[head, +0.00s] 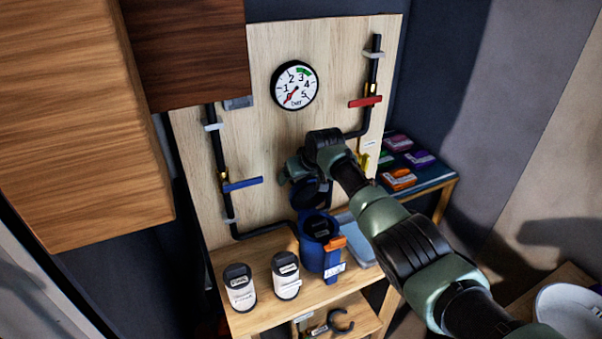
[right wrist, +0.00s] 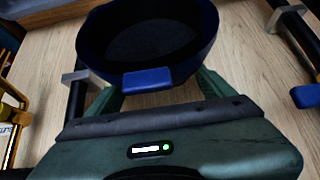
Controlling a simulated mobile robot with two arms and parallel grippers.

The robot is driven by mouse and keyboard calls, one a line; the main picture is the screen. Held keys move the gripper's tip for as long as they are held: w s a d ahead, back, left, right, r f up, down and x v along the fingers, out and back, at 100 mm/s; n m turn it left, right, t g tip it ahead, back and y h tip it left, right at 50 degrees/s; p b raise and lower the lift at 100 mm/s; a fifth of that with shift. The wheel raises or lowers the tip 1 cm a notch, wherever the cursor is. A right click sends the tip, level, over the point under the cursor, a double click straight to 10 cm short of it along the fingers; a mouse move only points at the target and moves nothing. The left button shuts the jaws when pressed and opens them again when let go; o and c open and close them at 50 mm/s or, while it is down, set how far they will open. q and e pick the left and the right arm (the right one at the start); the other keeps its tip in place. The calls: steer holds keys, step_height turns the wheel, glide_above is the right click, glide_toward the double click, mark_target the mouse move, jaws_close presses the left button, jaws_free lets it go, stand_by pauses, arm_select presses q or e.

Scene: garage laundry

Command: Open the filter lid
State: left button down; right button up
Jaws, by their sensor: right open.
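The blue filter housing (head: 318,232) stands on the wooden bench against the board, with its top open. Its round blue lid (head: 308,196) is tilted up behind the opening, partly hidden by my right gripper. An orange latch (head: 336,243) sits at the housing's front rim. My right gripper (head: 297,172) is open just above and behind the raised lid. In the right wrist view the lid's dark hollow inside (right wrist: 150,35) and blue tab (right wrist: 147,80) show in front of my right gripper (right wrist: 157,92), its fingers on either side of the tab. Contact is unclear. My left gripper is out of view.
Two labelled filter cartridges (head: 240,287) (head: 286,275) stand left of the housing. Black pipes carry a blue valve handle (head: 243,184) and a red valve handle (head: 365,102). A pressure gauge (head: 295,86) hangs above. A wooden cabinet (head: 80,120) overhangs at left.

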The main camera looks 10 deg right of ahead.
steer(key=shift+v, duration=3.6)
steer(key=shift+s, duration=0.1)
step_height(320, 180, up, 9)
steer(key=p, duration=0.9)
steer(key=shift+s+d, duration=0.2)
steer(key=shift+s, duration=0.3)
steer(key=shift+f, duration=0.15)
steer(key=shift+p, duration=0.55)
